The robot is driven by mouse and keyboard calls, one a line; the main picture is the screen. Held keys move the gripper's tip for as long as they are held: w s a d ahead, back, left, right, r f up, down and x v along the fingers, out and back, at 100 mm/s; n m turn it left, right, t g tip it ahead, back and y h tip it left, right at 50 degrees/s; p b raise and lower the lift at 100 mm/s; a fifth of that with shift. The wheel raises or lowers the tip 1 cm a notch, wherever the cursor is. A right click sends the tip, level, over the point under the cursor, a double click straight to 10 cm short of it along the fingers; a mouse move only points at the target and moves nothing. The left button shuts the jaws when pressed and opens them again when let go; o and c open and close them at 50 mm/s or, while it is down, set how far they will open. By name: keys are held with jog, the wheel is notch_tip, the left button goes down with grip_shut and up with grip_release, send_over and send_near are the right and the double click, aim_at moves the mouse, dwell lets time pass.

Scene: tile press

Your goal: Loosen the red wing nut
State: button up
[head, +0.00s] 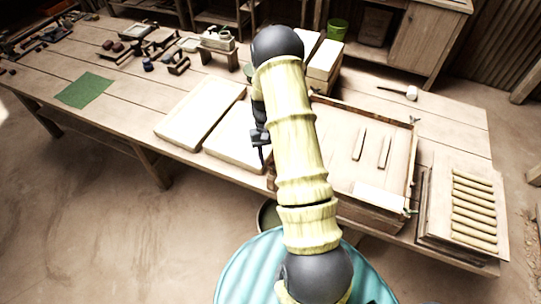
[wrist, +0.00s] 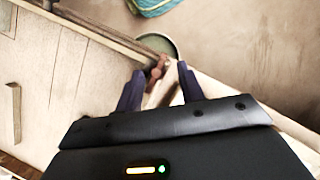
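The red wing nut (wrist: 157,68) looks reddish-brown in the wrist view and sits at a corner of the wooden press frame (wrist: 105,35). My gripper (wrist: 160,69) is open, with its two dark fingers apart. The nut appears between the fingertips, with a visible gap on each side; I cannot tell how far beyond the tips it lies. In the head view my gripper (head: 261,152) is above the left side of the press (head: 345,206), partly hidden behind my arm. My arm also covers part of the press's left side there.
Pale boards (head: 201,113) lie left of the press. A rack of rods (head: 474,208) stands at its right. A green mat (head: 85,90) and small tools lie on the far left of the table. A bucket (wrist: 158,44) stands on the floor below the table edge.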

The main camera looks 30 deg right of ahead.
jog(key=shift+d+r, duration=0.1)
jog(key=shift+d, duration=0.05)
jog(key=b+v, duration=0.3)
jog(key=v, duration=1.4)
jog(key=shift+w, duration=0.2)
jog(key=s+a+r+n+t+h, duration=0.1)
jog(key=s+a+t, duration=0.5)
jog(key=s+a, duration=0.9)
jog(key=s+r+n, duration=0.1)
jog(key=s+n, duration=0.1)
jog(key=s, duration=0.2)
jog(key=shift+s+a+r+t, duration=0.15)
jog(key=shift+s+a+t, duration=0.1)
jog(key=shift+t, duration=0.15)
jog(key=shift+d, duration=0.1)
